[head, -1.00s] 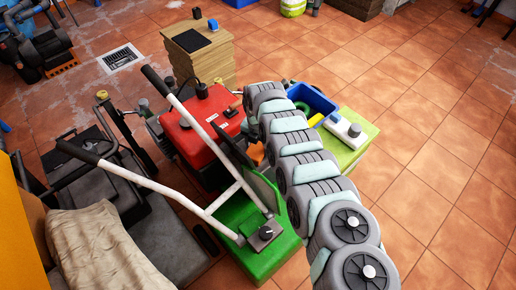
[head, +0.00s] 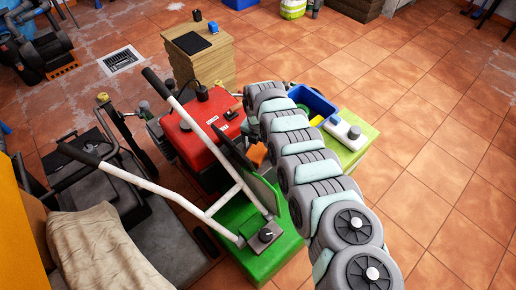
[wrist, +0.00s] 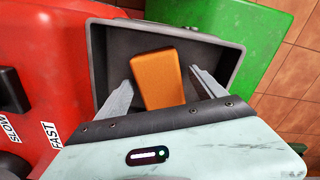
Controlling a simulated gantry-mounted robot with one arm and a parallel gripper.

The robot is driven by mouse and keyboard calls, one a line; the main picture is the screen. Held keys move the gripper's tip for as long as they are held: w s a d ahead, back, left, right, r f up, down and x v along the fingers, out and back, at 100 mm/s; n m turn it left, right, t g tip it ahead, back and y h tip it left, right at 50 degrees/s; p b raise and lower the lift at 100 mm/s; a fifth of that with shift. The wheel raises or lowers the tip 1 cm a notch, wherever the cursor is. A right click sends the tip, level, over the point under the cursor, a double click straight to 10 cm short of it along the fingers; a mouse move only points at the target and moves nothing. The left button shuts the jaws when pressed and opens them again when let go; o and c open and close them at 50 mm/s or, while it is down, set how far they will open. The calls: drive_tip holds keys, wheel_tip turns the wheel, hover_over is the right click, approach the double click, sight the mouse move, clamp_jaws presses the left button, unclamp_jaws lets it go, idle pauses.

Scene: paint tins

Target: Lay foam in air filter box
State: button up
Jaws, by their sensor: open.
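The orange foam block (wrist: 160,78) lies inside the dark grey air filter box (wrist: 220,38), turned a little against the box walls. In the wrist view my gripper (wrist: 161,84) is open, with one finger on each side of the foam and a visible gap on the right. I cannot tell whether the left finger touches it. The box's near part is hidden by my gripper. In the head view a bit of orange (head: 257,155) shows beside my arm, next to a raised dark lid (head: 247,172). My gripper is hidden there behind my arm.
The red mower engine cover (head: 200,130) and green deck (head: 270,245) surround the box. White handle bars (head: 205,125) rise at the left. A blue bin (head: 312,100) stands on a pale green table (head: 350,152) at the right. A wooden stack (head: 205,60) stands behind.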

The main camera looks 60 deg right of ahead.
sight(258, 148)
wheel_tip(258, 148, up, 11)
drive_tip(key=p, duration=0.3)
drive_tip(key=shift+r, duration=0.15)
